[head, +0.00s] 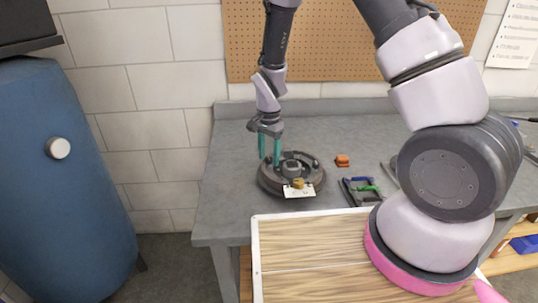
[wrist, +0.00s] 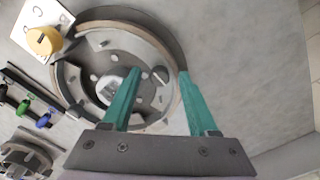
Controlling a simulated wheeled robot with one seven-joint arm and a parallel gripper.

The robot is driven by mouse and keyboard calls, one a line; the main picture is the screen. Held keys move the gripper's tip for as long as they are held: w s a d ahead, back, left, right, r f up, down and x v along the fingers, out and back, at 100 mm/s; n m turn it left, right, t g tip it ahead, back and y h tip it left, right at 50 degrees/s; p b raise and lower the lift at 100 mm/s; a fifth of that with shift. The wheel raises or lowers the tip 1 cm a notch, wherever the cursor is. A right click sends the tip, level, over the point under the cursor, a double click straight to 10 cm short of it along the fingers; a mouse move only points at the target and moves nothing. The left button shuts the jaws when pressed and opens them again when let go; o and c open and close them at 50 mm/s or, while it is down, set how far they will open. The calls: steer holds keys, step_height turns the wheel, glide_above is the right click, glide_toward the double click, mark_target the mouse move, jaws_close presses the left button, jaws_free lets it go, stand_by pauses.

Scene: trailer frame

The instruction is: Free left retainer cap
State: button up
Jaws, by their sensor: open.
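A round dark brake assembly (head: 264,182) lies flat on the grey bench, with curved shoes and a grey hub (head: 292,169). In the wrist view, the assembly (wrist: 150,42) fills the upper middle, with small light fittings on its shoes. I cannot tell which of these is the left retainer cap. My gripper (head: 269,152) points down over the assembly's left part in the head view. In the wrist view, its two teal fingers (wrist: 160,73) are apart with nothing held between them. One fingertip overlaps the hub and the other the outer rim; their height above it is unclear.
A white card (head: 288,194) with a yellow knob (head: 298,184) stands at the assembly's front. Tools with blue and green handles (head: 366,188) and an orange block (head: 342,160) lie to the right. A blue tank (head: 65,190) stands left of the bench (head: 225,205).

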jaws_close()
